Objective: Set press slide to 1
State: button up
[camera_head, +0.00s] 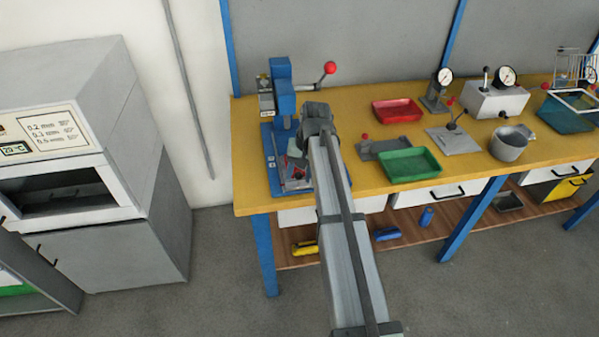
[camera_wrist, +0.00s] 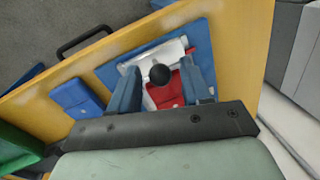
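The blue press (camera_head: 281,92) stands at the left end of the workbench, with a red-ball lever (camera_head: 329,68) at its upper right. In the wrist view, a silver slide (camera_wrist: 179,47) with a red part (camera_wrist: 166,97) lies on the blue base plate (camera_wrist: 196,33). A black ball knob (camera_wrist: 159,74) shows over the slide. My gripper (camera_wrist: 164,72) is open, with one finger on each side of the knob and visible gaps. I cannot tell its height relative to the knob. My arm hides part of the press base in the head view.
A green tray (camera_head: 409,165) and a red tray (camera_head: 397,111) sit right of the press. A blue block (camera_wrist: 76,97) lies beside the base plate. A grey cabinet machine (camera_head: 75,130) stands to the left. Gauges and a metal cup (camera_head: 509,146) are farther right.

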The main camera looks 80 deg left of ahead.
grip_shut()
dwell(0.4)
jog(key=a, duration=1)
jog(key=shift+a, duration=0.3)
jog(key=shift+d, duration=0.1)
jog(key=shift+o, duration=0.7)
grip_release()
jog(key=shift+r, duration=0.1)
